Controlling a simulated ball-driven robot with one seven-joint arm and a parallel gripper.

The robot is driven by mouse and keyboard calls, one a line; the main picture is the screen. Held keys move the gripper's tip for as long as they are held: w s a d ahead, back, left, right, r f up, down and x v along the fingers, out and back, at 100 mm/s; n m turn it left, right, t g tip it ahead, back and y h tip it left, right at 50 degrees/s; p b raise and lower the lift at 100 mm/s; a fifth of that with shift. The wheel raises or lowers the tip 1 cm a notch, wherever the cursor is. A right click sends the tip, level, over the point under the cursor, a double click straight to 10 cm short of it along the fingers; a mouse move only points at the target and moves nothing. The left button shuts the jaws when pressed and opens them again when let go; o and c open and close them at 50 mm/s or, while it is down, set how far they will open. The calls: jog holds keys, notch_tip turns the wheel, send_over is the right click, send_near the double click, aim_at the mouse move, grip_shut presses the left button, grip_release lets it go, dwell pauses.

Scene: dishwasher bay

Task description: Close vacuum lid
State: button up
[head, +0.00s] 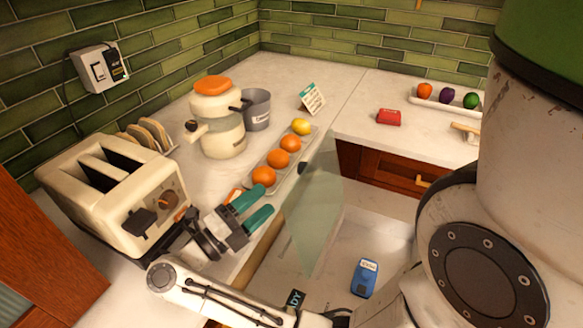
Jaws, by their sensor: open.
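A translucent greenish panel (318,205) stands tilted up to the right of my gripper, beside the counter's front edge. It may be the vacuum lid; I cannot tell for sure, and its hinge is not clear. A pale surface (335,235) lies below and behind it, partly hidden by my arm. My gripper (257,206) has teal fingertips that point up and right. It is open, with nothing between the fingers. It appears apart from the panel, over the counter edge near the toaster.
A cream toaster (115,190) stands left of my gripper. A tray of oranges and a lemon (301,126) lies beyond it. A juicer (218,125) and a grey cup (257,108) stand behind. A blue item (364,277) lies at lower right.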

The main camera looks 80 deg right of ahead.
aim_at(315, 200)
jog(key=p+x, duration=0.4)
jog(key=x, duration=0.6)
jog(key=shift+s+d, duration=0.25)
jog(key=shift+s, duration=0.1)
jog(key=shift+c, duration=0.2)
grip_shut()
